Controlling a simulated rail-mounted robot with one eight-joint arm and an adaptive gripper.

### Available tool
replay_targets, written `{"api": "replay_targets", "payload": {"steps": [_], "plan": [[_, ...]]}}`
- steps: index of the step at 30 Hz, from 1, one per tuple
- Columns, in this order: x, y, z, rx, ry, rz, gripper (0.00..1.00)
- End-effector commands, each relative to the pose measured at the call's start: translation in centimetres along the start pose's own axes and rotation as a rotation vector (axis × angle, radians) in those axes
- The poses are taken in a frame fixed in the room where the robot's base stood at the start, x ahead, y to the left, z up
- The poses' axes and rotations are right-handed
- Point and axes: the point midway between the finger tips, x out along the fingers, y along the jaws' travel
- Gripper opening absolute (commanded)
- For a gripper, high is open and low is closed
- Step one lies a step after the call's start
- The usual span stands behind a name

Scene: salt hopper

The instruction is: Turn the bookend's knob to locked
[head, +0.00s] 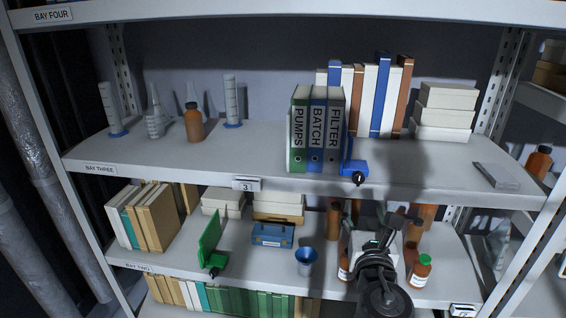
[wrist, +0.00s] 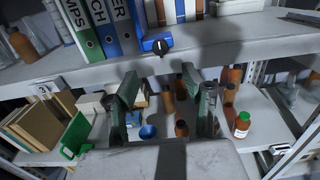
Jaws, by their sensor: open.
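The blue bookend (head: 353,168) stands on the bay three shelf against the right side of the binders. Its black knob (head: 359,178) is on its front, near the shelf edge. In the wrist view the bookend (wrist: 149,44) and its knob (wrist: 160,47) show at the top centre. A pale mark shows on the knob; I cannot tell which setting it points to. My gripper (head: 380,232) is below and slightly right of the knob, in front of the bay two shelf. In the wrist view its fingers (wrist: 168,100) are spread and empty, apart from the knob.
Three binders (head: 316,130) stand left of the bookend. A green bookend (head: 210,240) with its own dark knob stands on bay two. A blue funnel (head: 306,260) and brown bottles (head: 421,268) sit around my gripper. A flat grey item (head: 495,175) lies at bay three's right end.

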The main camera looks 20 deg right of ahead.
Motion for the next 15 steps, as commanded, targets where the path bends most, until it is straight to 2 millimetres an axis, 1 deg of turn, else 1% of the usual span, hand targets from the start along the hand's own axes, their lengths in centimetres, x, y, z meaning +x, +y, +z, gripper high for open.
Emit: {"api": "replay_targets", "payload": {"steps": [2,5,8,15], "plan": [[0.4,0.0,0.0,-0.013,-0.002,0.002,0.45],[1.4,0.0,0.0,-0.011,-0.002,0.000,0.45],[3.0,0.0,-0.1,-0.010,-0.002,-0.001,0.45],[7.4,0.0,0.0,-0.007,-0.001,-0.001,0.45]]}}
